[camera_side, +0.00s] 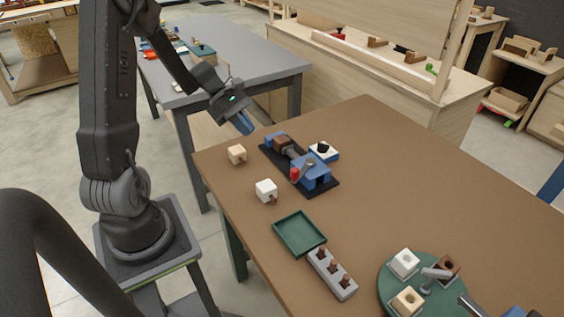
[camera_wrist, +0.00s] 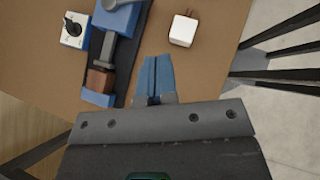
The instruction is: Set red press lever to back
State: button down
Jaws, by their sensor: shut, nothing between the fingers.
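The press has a blue housing (camera_side: 314,174) on a dark base on the brown table. Its red lever knob (camera_side: 295,174) sits on the housing's near-left side, on a short grey arm. A brown block (camera_side: 282,143) lies on the base by the blue end stop (camera_side: 270,138). In the wrist view the housing (camera_wrist: 118,18), brown block (camera_wrist: 100,80) and end stop (camera_wrist: 97,98) show at left; the red knob is not in view. My gripper (camera_side: 249,130) is above the table's far-left edge, apart from the press. Its blue fingers (camera_wrist: 157,58) are together and empty.
A white box with a black dial (camera_side: 323,152) stands beside the press. A white block (camera_side: 266,190) and a pale wooden block (camera_side: 237,154) lie nearer the edge. A green tray (camera_side: 299,233), a grey peg rack (camera_side: 332,274) and a round green plate (camera_side: 392,288) are in front.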

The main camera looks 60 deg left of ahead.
jog(key=w+d+r+x, duration=0.1)
jog(key=r+x, duration=0.1)
jog(key=x, duration=1.1)
jog(key=shift+d, duration=0.35)
jog(key=shift+d, duration=0.15)
